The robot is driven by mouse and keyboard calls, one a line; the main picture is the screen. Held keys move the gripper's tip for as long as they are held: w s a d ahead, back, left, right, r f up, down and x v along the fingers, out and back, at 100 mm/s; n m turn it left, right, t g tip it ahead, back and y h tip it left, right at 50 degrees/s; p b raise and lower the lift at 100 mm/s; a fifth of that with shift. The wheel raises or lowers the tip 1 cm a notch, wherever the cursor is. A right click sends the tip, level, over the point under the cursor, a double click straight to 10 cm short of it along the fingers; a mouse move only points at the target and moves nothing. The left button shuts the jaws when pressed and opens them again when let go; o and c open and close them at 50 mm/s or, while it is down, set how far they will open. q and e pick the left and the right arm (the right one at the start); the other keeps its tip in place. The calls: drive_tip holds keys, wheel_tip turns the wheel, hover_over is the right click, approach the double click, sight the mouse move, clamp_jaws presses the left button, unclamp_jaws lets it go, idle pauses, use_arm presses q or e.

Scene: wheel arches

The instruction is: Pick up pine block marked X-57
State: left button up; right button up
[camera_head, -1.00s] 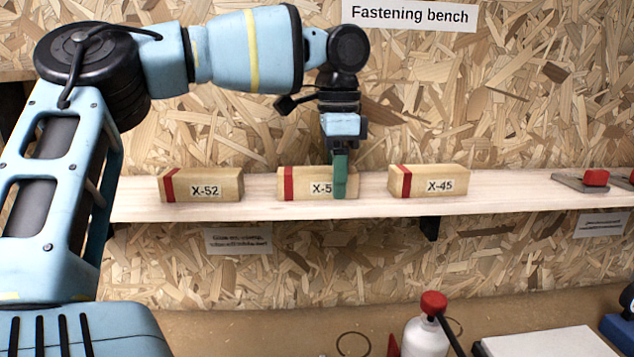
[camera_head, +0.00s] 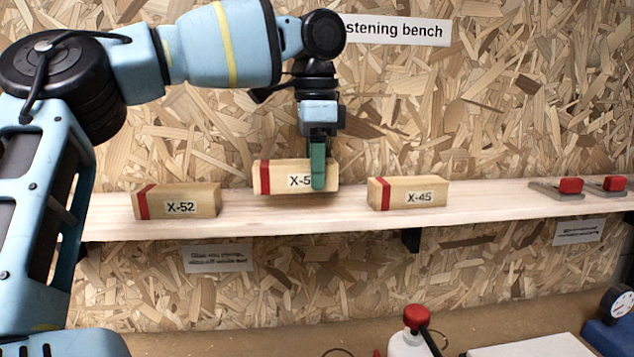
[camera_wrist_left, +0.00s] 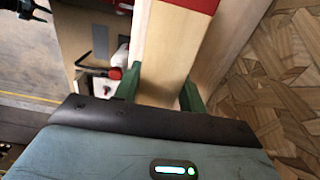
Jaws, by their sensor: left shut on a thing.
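The middle pine block (camera_head: 281,178) has a red band at its left end and a label reading "X-5", with the last digit hidden behind a green finger. My left gripper (camera_head: 318,167) is shut on this block and holds it slightly above the shelf. In the left wrist view the block (camera_wrist_left: 172,50) sits between the two green fingers (camera_wrist_left: 158,92), with its red band at the top. My right gripper is not in view.
Blocks X-52 (camera_head: 178,201) and X-45 (camera_head: 408,193) stand on the shelf (camera_head: 490,203) to either side. Two red-topped clamps (camera_head: 570,186) lie at its right. A red-capped bottle (camera_head: 412,330) stands below. The chipboard wall is close behind.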

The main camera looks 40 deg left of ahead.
use_arm(q)
drive_tip(key=s+d, duration=0.3)
drive_tip(key=s, duration=0.4)
drive_tip(key=s+d+r, duration=0.1)
drive_tip(key=s+d, duration=0.2)
drive_tip(key=s, duration=0.4)
drive_tip(key=shift+s+d+r, duration=0.15)
drive_tip(key=shift+s+r, duration=0.05)
